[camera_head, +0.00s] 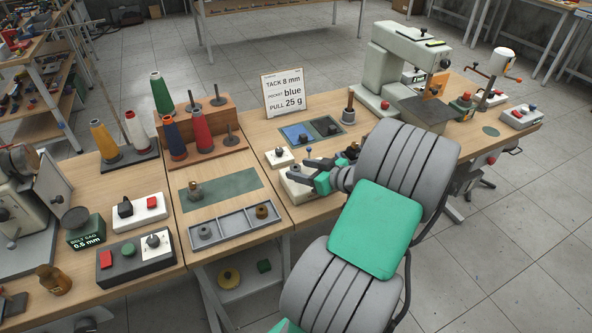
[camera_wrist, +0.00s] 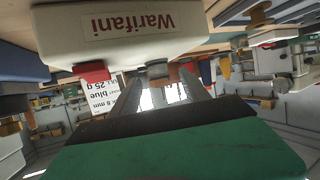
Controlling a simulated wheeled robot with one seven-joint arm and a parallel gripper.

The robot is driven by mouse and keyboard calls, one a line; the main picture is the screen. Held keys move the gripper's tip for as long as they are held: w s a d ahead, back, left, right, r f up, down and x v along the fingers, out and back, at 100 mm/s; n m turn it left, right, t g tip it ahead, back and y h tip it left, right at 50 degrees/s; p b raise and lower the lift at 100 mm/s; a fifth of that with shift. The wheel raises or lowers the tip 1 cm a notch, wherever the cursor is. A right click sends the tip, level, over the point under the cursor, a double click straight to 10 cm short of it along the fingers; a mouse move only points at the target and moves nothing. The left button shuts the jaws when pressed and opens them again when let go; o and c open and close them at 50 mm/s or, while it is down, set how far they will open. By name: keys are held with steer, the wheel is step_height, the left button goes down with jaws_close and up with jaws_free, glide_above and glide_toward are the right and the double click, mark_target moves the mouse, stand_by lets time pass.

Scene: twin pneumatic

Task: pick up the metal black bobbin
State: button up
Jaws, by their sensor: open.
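In the head view, a dark grey bobbin (camera_head: 205,232) sits in the left compartment of a grey divided tray (camera_head: 234,230) at the front edge of the bench. It looks like the metal black bobbin, though it is small. A brownish bobbin (camera_head: 262,211) sits in the right compartment. My gripper (camera_head: 305,170) is right of the tray, low over the bench beside a white box, apart from the bobbins. In the wrist view, the gripper's two fingers (camera_wrist: 160,95) are spread with nothing held between them. I cannot make out the dark bobbin in the wrist view.
A green mat (camera_head: 235,184) with a spindle-like part lies behind the tray. Thread cones (camera_head: 203,130) and a sign (camera_head: 284,95) stand farther back.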

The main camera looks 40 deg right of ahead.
mark_target(294, 167)
steer(key=x, duration=0.3)
steer(key=shift+c, duration=0.2)
jaws_close()
stand_by(0.3)
